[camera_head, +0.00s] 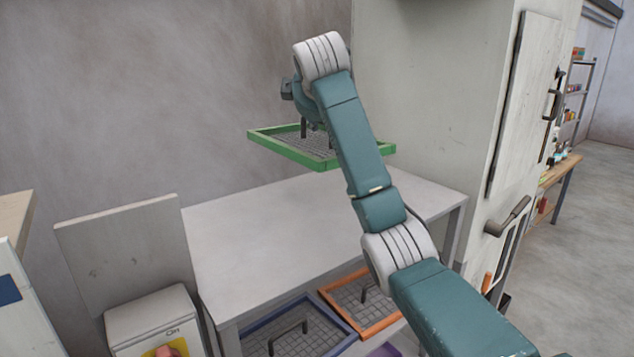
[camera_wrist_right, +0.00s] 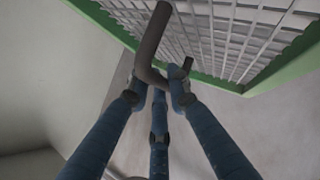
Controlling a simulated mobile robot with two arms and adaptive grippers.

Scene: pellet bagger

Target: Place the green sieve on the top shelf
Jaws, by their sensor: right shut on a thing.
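The green sieve (camera_head: 282,150) has a green frame and a grey mesh, and hangs in the air above the white table top. My right gripper (camera_head: 312,122) is shut on its dark handle, partly hidden behind my right arm. In the right wrist view the fingers of my right gripper (camera_wrist_right: 160,85) close around the bent dark handle, with the green frame and mesh of the sieve (camera_wrist_right: 240,30) beyond. The top shelf (camera_head: 260,225) is the bare, flat upper surface of the table below the sieve. My left gripper is not in view.
An orange-framed sieve (camera_head: 330,295) and a blue-framed sieve (camera_head: 345,343) lie on a lower level under the top. A purple thing (camera_head: 385,350) shows beside them. A tall grey cabinet (camera_head: 430,90) stands right of the table. A grey panel (camera_head: 125,250) stands at the left.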

